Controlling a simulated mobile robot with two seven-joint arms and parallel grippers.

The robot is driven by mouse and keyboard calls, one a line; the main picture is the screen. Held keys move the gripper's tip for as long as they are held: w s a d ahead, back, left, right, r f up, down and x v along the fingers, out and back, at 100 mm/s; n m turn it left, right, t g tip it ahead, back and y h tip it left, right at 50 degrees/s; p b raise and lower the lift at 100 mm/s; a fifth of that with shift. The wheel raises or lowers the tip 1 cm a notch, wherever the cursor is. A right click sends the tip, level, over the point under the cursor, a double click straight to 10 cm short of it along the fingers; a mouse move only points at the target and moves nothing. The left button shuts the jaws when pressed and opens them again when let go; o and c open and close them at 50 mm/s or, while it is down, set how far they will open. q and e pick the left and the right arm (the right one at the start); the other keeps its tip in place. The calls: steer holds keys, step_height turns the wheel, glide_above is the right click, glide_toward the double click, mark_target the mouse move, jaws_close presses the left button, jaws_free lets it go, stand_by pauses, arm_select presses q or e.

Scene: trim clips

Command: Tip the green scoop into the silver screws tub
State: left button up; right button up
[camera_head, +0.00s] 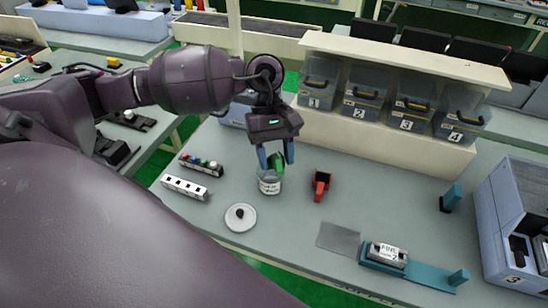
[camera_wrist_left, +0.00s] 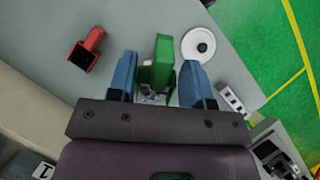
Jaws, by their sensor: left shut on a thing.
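My left gripper (camera_head: 277,164) points down and is shut on the green scoop (camera_head: 276,159), which sits between its blue fingers. In the left wrist view the scoop (camera_wrist_left: 163,52) also shows between the fingers of my left gripper (camera_wrist_left: 160,64). The tub (camera_head: 269,186), small and round with a white label, stands on the bench directly below the scoop. The scoop's lower end is at or just above the tub's mouth; I cannot tell whether they touch. The label is too small to read. Some silvery bits (camera_wrist_left: 150,98) show beside the scoop. My right gripper is out of view.
A white lid (camera_head: 240,217) with a dark knob lies in front of the tub. A red scoop-like piece (camera_head: 320,186) lies to the right. Two small racks (camera_head: 185,188) are at left. Numbered bins (camera_head: 317,84) line the back.

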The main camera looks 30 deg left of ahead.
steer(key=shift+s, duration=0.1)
arm_select(q)
steer(key=shift+w+a+b, duration=0.1)
steer(key=shift+b, duration=0.2)
steer(key=shift+w+a+g+h+b, duration=0.2)
steer(key=shift+g+h+b, duration=0.1)
steer(key=shift+g+h, duration=0.15)
steer(key=shift+r, duration=0.2)
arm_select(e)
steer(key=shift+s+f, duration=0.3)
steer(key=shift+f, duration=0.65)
arm_select(q)
steer(key=shift+r, duration=0.1)
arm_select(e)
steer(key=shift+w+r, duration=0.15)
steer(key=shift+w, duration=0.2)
